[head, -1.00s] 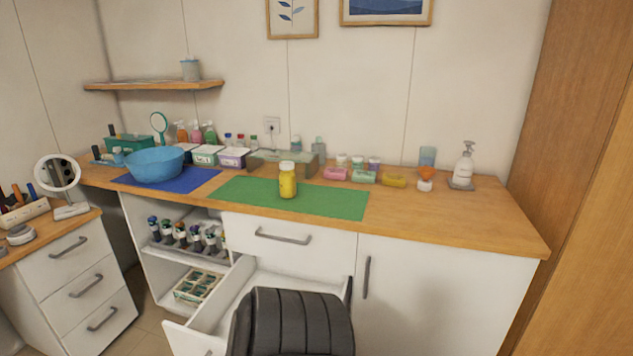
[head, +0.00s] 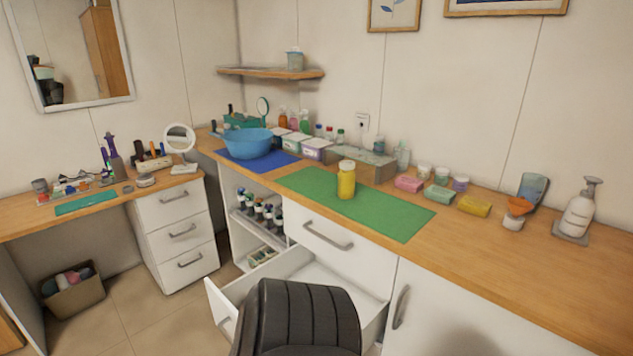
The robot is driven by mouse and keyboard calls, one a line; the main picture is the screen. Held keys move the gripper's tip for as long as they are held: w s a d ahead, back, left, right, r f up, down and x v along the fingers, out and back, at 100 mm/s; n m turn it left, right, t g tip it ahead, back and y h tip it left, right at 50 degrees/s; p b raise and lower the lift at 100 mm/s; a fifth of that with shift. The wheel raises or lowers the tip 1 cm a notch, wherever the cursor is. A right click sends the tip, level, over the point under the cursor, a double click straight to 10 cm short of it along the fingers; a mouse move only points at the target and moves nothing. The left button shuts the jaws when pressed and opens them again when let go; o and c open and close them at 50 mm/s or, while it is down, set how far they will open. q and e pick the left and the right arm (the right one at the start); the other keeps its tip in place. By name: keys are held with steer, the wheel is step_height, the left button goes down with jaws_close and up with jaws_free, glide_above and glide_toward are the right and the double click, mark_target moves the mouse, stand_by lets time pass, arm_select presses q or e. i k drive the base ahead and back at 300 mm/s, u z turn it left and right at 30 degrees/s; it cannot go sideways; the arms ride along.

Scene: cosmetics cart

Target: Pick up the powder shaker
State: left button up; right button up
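A yellow container with a pale lid (head: 346,181), which looks like the powder shaker, stands upright on the green mat (head: 400,214) in the head view. Nothing touches it, and its whole front shows. Neither of my grippers is in view.
Left of it, a blue bowl (head: 248,143) stands on a blue mat (head: 285,167). Boxes, a glass-like case (head: 364,165) and soaps line the back; a pump bottle (head: 579,211) stands right. An open drawer (head: 330,285) juts out below. The counter's front right is clear.

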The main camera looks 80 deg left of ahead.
mark_target(346, 179)
steer(key=u, duration=0.95)
steer(key=i, duration=0.95)
steer(key=u, duration=0.85)
